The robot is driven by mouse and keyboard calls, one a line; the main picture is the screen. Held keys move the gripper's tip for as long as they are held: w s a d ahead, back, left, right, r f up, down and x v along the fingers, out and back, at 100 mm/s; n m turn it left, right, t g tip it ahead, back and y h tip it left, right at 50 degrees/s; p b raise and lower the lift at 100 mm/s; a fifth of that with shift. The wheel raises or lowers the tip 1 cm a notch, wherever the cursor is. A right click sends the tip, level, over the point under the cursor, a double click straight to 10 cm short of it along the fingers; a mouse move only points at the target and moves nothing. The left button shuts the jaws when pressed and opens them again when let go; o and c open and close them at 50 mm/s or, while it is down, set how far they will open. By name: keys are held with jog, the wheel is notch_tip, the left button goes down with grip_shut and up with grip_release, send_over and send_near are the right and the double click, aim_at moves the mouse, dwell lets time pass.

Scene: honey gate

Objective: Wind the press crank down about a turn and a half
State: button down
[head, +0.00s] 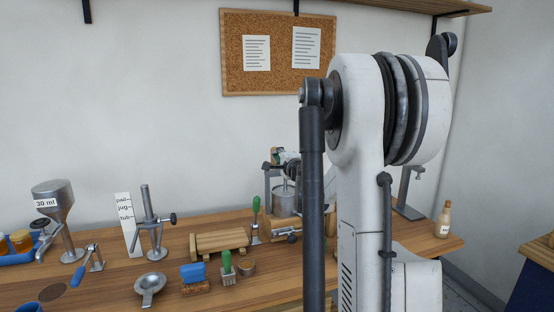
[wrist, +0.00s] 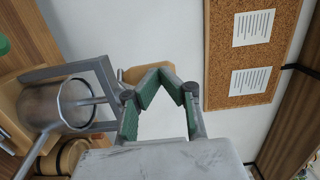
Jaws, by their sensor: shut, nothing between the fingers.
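The press stands near the back of the bench, with a grey metal frame (head: 268,180) around a metal pot (head: 285,200). In the wrist view its frame (wrist: 104,75) and pot (wrist: 45,105) lie at the left, turned on their side, with the screw rod running into the pot. A tan, wood-coloured piece (wrist: 131,74) shows behind my finger at the frame's top end; I cannot tell if it is the crank's handle. My gripper (wrist: 160,76) has green pads and is shut and empty close to the frame's top. Whether it touches the crank cannot be told.
My arm hides much of the bench right of the press. A wooden rack (head: 220,241), a green-handled tool (head: 255,215), a metal funnel (head: 53,200) and a clamp stand (head: 147,220) stand to the left. A bottle (head: 444,220) stands at the right edge. A corkboard (head: 277,85) hangs behind.

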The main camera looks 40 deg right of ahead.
jog(key=shift+w+a, duration=0.3)
jog(key=shift+w, duration=0.45)
